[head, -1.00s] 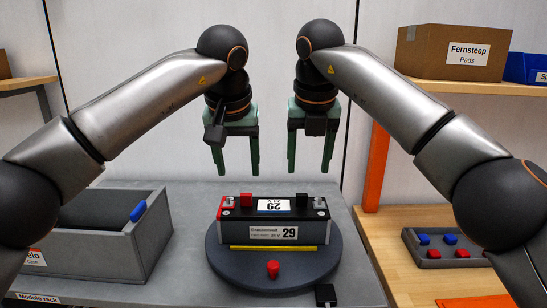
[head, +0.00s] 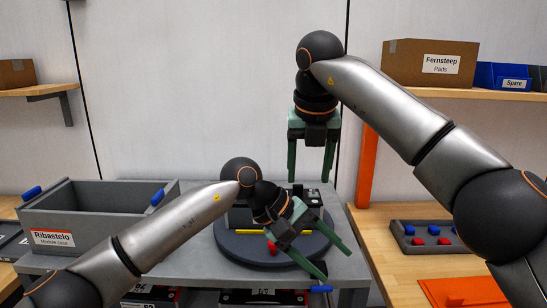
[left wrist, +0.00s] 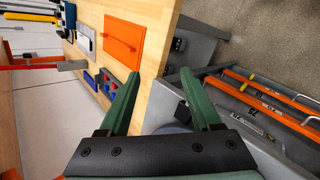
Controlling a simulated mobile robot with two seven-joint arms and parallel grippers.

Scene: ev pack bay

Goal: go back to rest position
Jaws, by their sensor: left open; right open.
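My left gripper (head: 336,264) is open and empty. It hangs low in front of the turntable, tilted down to the right, near the grey table's front edge. Its two green fingers also show spread apart in the left wrist view (left wrist: 160,74), with nothing between them. My right gripper (head: 310,178) is open and empty, pointing straight down above the back of the battery module (head: 313,192). The module sits on the dark round turntable (head: 235,248) and is mostly hidden behind my left arm and gripper. A red cap (head: 272,247) lies on the turntable's front.
A grey Ribastelo case (head: 95,232) stands at the left of the grey table. A wooden bench (head: 385,262) at right holds a tray (head: 403,240) with red and blue pieces. A rack with orange bars (left wrist: 270,95) shows below in the left wrist view.

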